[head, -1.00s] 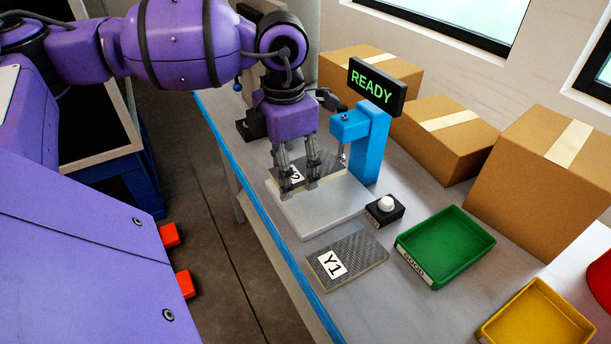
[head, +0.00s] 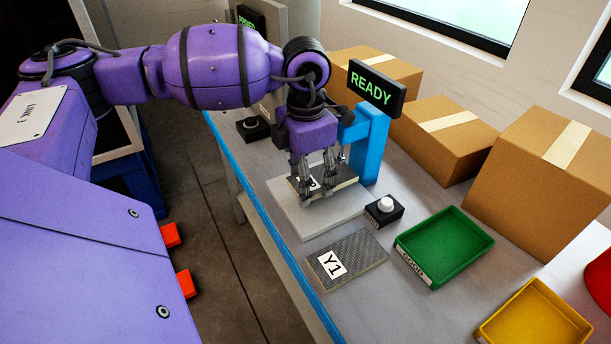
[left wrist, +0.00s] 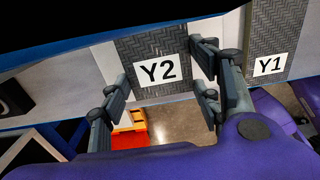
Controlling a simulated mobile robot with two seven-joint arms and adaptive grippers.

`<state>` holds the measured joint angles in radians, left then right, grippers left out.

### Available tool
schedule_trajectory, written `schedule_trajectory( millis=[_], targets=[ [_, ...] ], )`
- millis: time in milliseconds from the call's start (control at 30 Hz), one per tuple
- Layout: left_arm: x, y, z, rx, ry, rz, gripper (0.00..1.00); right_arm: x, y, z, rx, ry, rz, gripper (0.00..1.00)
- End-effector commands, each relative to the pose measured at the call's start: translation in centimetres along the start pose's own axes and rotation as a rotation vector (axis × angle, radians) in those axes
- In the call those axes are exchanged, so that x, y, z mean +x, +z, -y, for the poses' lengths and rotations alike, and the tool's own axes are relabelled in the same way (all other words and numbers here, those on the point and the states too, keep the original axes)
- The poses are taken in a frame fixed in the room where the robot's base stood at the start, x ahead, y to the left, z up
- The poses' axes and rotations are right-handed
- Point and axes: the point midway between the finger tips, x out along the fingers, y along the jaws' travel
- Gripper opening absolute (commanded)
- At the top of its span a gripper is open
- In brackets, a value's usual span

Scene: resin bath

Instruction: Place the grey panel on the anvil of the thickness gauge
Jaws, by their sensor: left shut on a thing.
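A grey woven-textured panel (head: 346,174) with a white Y2 label is in my left gripper (head: 318,188), over the white base plate of the thickness gauge. In the left wrist view the Y2 panel (left wrist: 150,45) lies between the fingers. The gauge (head: 371,150) is a blue stand with a black display reading READY, on a white base (head: 318,219). My gripper hides much of the gauge head and its anvil. I cannot tell whether the panel touches the anvil. My right gripper is not in view.
A second grey panel labelled Y1 (head: 348,258) lies on the bench. A black button box (head: 384,211), green GOOD tray (head: 446,246) and yellow tray (head: 535,315) stand to the right. Cardboard boxes (head: 545,165) line the back. Another black button box (head: 253,129) is at the far left.

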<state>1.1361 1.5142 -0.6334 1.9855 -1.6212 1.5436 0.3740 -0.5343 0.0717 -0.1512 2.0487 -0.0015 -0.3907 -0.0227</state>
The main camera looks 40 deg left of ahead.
Motion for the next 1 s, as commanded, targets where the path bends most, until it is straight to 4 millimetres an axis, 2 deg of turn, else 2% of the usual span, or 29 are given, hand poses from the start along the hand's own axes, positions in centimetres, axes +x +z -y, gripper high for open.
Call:
schedule_trajectory(
  millis=[367,400,533,867,1000],
  targets=[
    [1.2,-0.2,0.1,0.0,-0.002,-0.007,0.26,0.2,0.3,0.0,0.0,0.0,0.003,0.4],
    [1.3,-0.2,0.1,0.001,-0.003,-0.009,0.61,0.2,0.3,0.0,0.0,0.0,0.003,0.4],
    [1.4,-0.4,0.1,0.002,-0.004,-0.014,0.77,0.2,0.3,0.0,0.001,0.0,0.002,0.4],
    [1.4,-0.5,0.3,0.004,-0.007,-0.018,0.77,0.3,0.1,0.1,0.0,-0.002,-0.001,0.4],
    [-0.1,-0.4,0.3,0.005,-0.006,-0.015,0.77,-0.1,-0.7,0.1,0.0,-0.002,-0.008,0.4]
  ],
)
